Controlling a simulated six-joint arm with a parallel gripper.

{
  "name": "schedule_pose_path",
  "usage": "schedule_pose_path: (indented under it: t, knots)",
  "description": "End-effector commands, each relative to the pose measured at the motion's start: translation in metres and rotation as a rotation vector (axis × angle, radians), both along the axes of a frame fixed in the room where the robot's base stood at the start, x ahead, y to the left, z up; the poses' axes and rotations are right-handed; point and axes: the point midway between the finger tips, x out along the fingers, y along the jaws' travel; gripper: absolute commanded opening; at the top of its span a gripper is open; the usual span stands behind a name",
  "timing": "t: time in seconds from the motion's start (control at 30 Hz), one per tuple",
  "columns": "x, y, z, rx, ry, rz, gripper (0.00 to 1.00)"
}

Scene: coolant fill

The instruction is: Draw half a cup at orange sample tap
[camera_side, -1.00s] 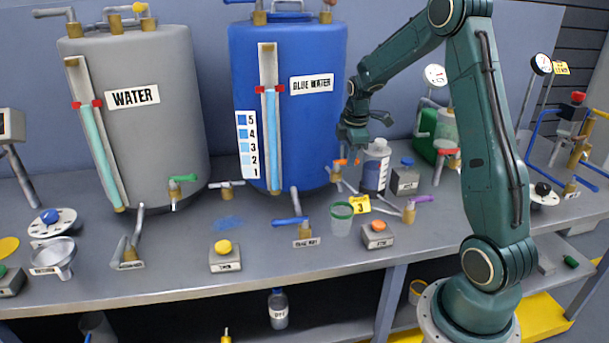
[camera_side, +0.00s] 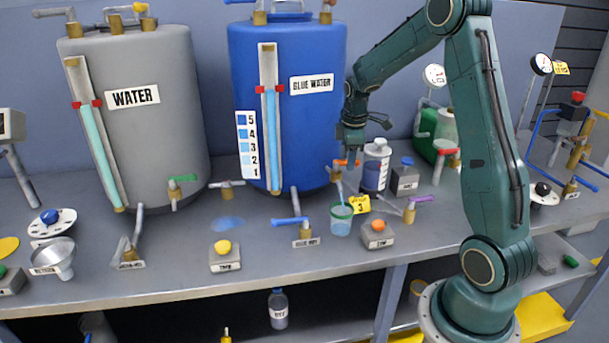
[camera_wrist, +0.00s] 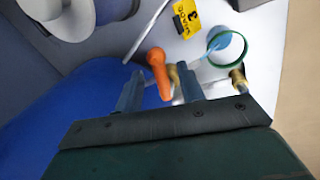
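The orange sample tap (camera_side: 346,163) sits low on the right front of the blue tank (camera_side: 250,150), labelled as blue water. A pale stream runs from it into a clear cup (camera_side: 341,224) with a green rim. The cup stands upright and holds light blue liquid; its exact level is hard to read. My gripper (camera_side: 349,150) is at the tap, pointing down. In the wrist view my two fingers (camera_wrist: 160,88) are apart, with the orange handle (camera_wrist: 157,68) between them. I cannot tell if they touch it. The cup's green rim (camera_wrist: 207,62) also shows there.
A yellow tag marked 3 (camera_side: 360,204) and a button box with an orange button (camera_side: 377,235) are close to the cup. A purple-handled tap (camera_side: 421,199) is further right. A blue patch (camera_side: 228,223) marks the bench.

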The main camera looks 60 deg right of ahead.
Motion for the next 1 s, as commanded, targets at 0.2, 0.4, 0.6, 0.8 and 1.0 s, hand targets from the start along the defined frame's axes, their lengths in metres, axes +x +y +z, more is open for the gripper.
schedule_pose_path:
  t: [0.2,0.4,0.6,0.8,1.0]
  knots:
    - [0.000,0.000,0.001,0.001,0.001,0.000,0.39]
    - [-0.001,0.002,0.012,-0.001,-0.001,0.000,0.39]
    - [-0.004,0.006,0.036,-0.001,-0.002,0.000,0.39]
    - [-0.007,0.011,0.070,-0.002,-0.004,0.001,0.39]
    - [-0.010,0.017,0.102,-0.002,-0.002,0.000,0.39]
